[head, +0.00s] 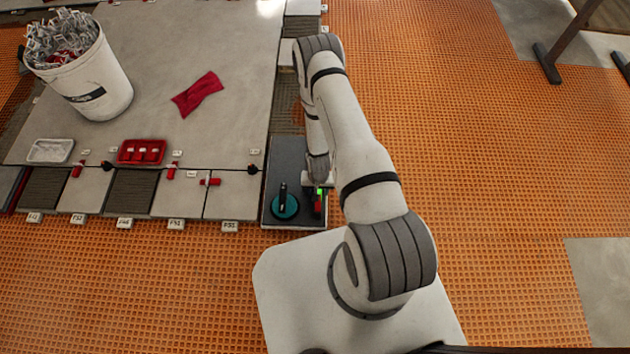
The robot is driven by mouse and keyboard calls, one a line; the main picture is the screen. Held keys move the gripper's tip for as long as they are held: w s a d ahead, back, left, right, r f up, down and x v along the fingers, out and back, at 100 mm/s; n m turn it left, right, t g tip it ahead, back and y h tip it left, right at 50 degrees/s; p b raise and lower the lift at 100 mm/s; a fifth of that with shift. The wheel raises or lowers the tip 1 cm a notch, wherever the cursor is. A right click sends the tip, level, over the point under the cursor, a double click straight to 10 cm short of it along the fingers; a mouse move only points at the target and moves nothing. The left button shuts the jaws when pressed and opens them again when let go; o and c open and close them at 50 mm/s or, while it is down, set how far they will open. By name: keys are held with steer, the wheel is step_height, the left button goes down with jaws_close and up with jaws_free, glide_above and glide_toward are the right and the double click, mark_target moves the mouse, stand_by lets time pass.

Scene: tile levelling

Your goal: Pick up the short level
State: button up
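My gripper (319,192) points down over the right side of a dark tray (285,160) beside my base. A small red and black object (318,208), perhaps the short level, shows right under the gripper at the tray's right edge. A small green patch shows at the gripper. The arm and gripper hide part of this object. I cannot tell whether the fingers are around it, touching it or apart from it.
A teal round tool (286,208) with a black upright handle stands on the tray, just left of the gripper. Tiles (235,195), a red bin (141,152), a white dish (50,151), a red cloth (198,94) and a full white bucket (100,80) lie left. Orange matting (480,180) is clear right.

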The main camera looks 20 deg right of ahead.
steer(key=shift+r, duration=0.1)
jaws_close()
stand_by(0.3)
